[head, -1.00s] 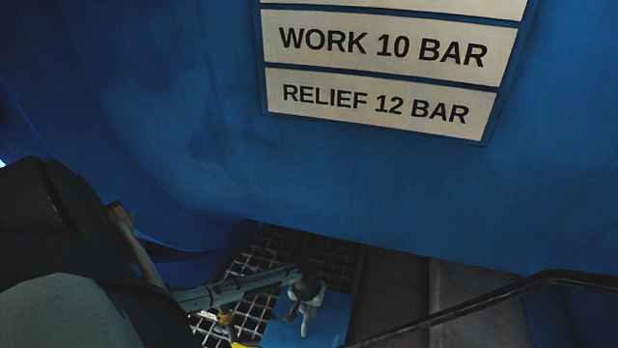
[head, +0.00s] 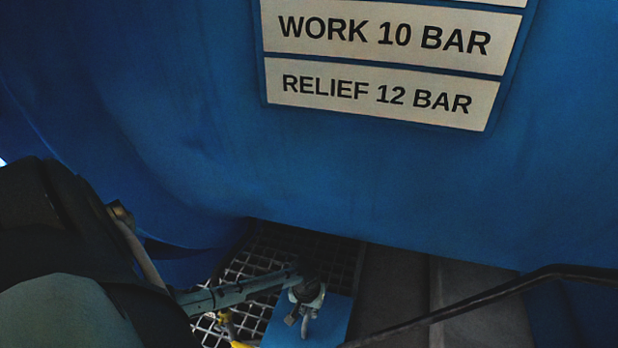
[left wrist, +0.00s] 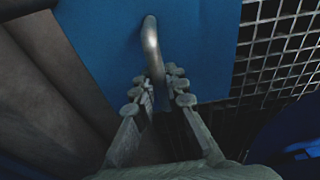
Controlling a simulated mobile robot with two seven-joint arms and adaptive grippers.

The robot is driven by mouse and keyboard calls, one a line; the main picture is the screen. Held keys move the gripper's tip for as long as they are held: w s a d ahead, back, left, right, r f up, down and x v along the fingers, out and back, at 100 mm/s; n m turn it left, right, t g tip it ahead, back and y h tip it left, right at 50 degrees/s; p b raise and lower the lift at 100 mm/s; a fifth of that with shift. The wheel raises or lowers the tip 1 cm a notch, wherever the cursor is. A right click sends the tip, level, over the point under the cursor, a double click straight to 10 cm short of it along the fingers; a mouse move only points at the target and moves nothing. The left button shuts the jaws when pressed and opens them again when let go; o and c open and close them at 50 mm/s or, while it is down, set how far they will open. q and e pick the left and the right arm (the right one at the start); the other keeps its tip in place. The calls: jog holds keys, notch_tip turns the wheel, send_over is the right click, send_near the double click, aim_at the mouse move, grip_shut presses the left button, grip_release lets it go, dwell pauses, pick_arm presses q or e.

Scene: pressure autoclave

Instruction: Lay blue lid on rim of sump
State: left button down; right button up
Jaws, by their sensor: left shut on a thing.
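The blue lid (head: 337,318) is a flat blue plate, low in the head view, beside and partly over a metal grating. In the left wrist view the lid (left wrist: 105,50) fills the upper middle, with a bent metal handle (left wrist: 151,45) standing up from it. My left gripper (left wrist: 160,85) is shut on that handle; it also shows in the head view (head: 305,300), where my fingers hide part of the lid. I cannot make out the sump or its rim, nor whether the lid touches what lies under it. My right gripper is not in view.
A large blue vessel wall (head: 400,190) with a pressure sign (head: 385,95) takes up most of the head view. The grating (left wrist: 280,50) lies right of the lid in the wrist view. A dark bar (head: 480,303) crosses at the lower right. Something yellow (head: 226,320) stands near the grating.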

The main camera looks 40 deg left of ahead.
pick_arm(q)
jog(key=shift+w+f, duration=0.1)
jog(key=shift+f, duration=0.25)
jog(key=c, duration=1.5)
grip_release()
jog(key=shift+c, duration=0.2)
jog(key=shift+o, duration=0.3)
jog(key=shift+s+f, duration=0.15)
jog(key=shift+s, duration=0.05)
notch_tip(320, 180, up, 12)
jog(key=s, duration=0.1)
jog(key=shift+s+d, duration=0.15)
jog(key=shift+d, duration=0.3)
jog(key=shift+s, duration=0.1)
